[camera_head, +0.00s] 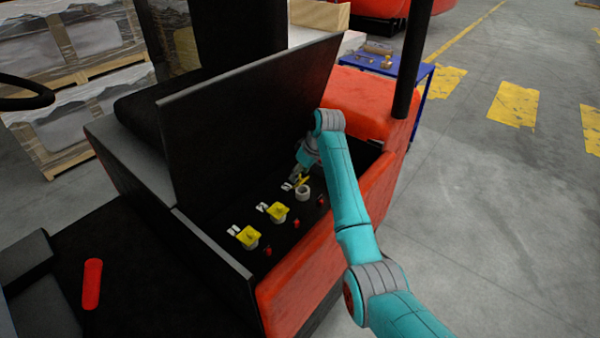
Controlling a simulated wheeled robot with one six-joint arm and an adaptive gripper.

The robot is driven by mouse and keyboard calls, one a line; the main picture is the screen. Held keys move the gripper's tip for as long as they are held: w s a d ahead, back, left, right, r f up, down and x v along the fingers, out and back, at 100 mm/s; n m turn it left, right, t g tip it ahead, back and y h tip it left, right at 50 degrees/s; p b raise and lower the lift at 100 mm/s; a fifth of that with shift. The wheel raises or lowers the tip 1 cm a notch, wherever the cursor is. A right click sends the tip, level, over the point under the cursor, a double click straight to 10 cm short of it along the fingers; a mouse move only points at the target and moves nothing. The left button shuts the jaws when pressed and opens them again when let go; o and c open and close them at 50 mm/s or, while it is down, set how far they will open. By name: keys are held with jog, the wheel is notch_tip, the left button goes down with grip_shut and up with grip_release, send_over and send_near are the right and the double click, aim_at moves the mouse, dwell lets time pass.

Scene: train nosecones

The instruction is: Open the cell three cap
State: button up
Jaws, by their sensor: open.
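Three cell fillers stand in a row in the open battery compartment of the red vehicle. The nearest yellow cap (247,237) and the middle yellow cap (277,212) lie flat over their fillers. At the third cell, farthest back, the yellow cap (302,179) shows as a thin tilted strip, raised behind its filler. The round grey-white filler neck (303,193) there is uncovered. My gripper (297,175) is open, right beside the third cap. Its fingertips are small and partly hidden, so I cannot tell whether they touch the cap.
The raised black lid (245,110) stands left of my gripper. Red plugs (268,252) sit beside the caps. The red body edge (300,275) borders the compartment on the right. A black post (411,60) and blue table (425,75) are behind. Right floor is clear.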

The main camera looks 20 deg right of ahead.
jog(key=shift+f, duration=0.2)
grip_shut()
jog(key=shift+w+a+r+g+h, duration=0.15)
jog(key=shift+w+a+g+h, duration=0.35)
jog(key=shift+g, duration=0.3)
jog(key=shift+w+a+g+h, duration=0.3)
jog(key=shift+w+g+h, duration=0.3)
jog(key=shift+g+h, duration=0.3)
grip_release()
